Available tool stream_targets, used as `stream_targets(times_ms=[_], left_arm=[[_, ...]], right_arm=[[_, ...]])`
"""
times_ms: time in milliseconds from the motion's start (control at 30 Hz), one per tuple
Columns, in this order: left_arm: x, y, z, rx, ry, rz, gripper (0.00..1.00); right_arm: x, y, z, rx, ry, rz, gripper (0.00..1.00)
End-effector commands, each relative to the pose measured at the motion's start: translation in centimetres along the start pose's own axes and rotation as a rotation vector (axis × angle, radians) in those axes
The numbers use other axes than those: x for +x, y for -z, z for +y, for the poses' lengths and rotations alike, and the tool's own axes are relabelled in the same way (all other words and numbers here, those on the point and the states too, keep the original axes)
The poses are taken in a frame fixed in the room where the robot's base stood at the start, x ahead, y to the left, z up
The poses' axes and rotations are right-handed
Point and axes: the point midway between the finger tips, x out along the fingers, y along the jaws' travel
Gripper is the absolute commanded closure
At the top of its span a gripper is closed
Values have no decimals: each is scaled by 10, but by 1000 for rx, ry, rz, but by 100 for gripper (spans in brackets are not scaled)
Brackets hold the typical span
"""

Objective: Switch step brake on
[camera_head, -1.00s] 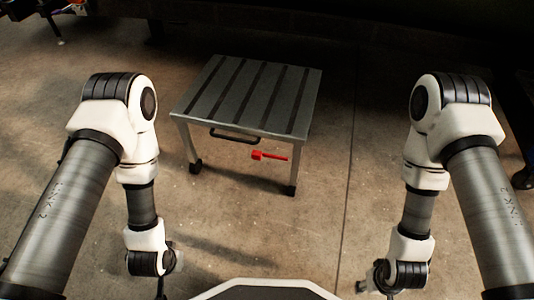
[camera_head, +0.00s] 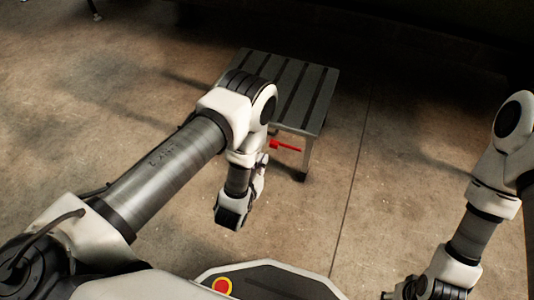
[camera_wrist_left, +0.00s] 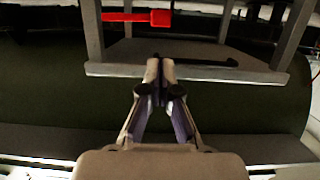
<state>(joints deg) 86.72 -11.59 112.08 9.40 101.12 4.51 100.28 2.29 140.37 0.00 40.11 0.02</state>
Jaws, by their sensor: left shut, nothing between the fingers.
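The grey step (camera_head: 319,92) with dark tread strips stands on the floor ahead, partly hidden behind my left arm in the head view. Its red brake lever (camera_head: 287,146) sticks out below the front edge, pointing right. In the left wrist view the red lever (camera_wrist_left: 160,18) is at the top, beyond and slightly left of the fingers. My left gripper (camera_wrist_left: 160,66) is shut and empty, pointing toward the step, apart from the lever. A dark handle bar (camera_wrist_left: 208,61) shows right of the fingertips.
Bare concrete floor lies around the step, with free room to its left and right. A dark, shadowed area spans the back.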

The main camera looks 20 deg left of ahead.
Motion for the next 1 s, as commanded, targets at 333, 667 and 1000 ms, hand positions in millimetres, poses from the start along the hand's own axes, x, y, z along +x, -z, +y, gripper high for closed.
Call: stream_targets(times_ms=[333,667,1000], left_arm=[[68,-4,-1,0,2,3,100],[89,0,0,1,1,-1,100],[88,-1,-1,-8,-2,-2,100]], right_arm=[[42,2,1,8,-1,5,51],[48,3,1,10,-1,7,51],[47,3,1,10,-1,7,51]])
